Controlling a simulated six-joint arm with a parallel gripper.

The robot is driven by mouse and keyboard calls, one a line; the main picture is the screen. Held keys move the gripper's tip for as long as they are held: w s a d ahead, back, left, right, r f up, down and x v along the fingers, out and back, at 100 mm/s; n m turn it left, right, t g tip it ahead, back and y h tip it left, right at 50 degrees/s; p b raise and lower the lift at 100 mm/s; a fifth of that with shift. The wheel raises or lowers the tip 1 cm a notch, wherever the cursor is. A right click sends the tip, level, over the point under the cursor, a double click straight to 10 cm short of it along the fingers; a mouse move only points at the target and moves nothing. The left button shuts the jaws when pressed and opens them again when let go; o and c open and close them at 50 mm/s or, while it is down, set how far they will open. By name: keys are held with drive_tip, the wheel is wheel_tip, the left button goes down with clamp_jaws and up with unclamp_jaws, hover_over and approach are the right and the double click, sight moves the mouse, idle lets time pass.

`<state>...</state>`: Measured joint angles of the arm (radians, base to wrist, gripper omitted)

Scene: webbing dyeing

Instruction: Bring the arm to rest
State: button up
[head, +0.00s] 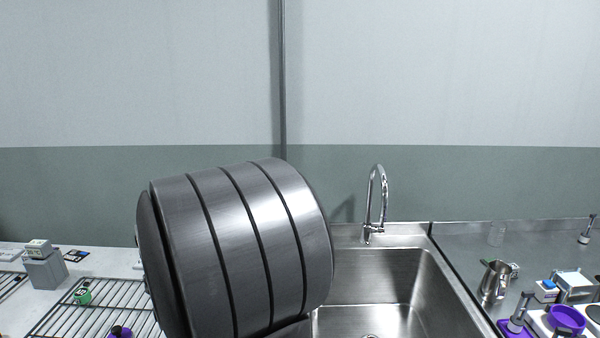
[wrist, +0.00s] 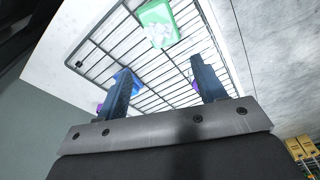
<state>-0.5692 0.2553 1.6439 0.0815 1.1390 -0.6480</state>
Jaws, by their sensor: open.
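My gripper (wrist: 161,66) shows in the wrist view with its two dark blue fingers spread apart. Nothing is between the fingers. Beyond them is a wire rack (wrist: 97,57), with a green item (wrist: 158,22) near the top of the picture. A blue item and small purple parts are partly hidden behind the fingers. In the head view my gripper is out of the picture. A large dark grey rounded link of my arm fills the lower middle and hides part of the counter and sink (head: 437,285).
In the head view the rack (head: 60,318) at left holds a green item (head: 83,296) and a purple one (head: 120,333). A grey block (head: 45,272) stands behind. A tap (head: 370,205) rises behind the sink. A metal jug (head: 495,281) and purple bowl (head: 566,318) stand right.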

drive_tip(key=f, duration=0.4)
drive_tip(key=a+f, duration=0.1)
drive_tip(key=f, duration=0.8)
drive_tip(key=shift+w+a, duration=0.2)
wheel_tip(320, 180, up, 5)
drive_tip(key=shift+f, duration=0.2)
drive_tip(key=d+r, duration=0.7)
drive_tip(key=d, duration=0.4)
drive_tip(key=w+a+f+m, duration=0.1)
drive_tip(key=w+a+f, duration=0.1)
drive_tip(key=w+a, duration=0.8)
drive_tip(key=w+a+f+m, duration=0.1)
drive_tip(key=w+a+f, duration=0.1)
drive_tip(key=w+a, duration=0.9)
drive_tip(key=shift+w+a+f, duration=0.15)
drive_tip(key=shift+w+a, duration=0.1)
drive_tip(key=shift+w, duration=0.1)
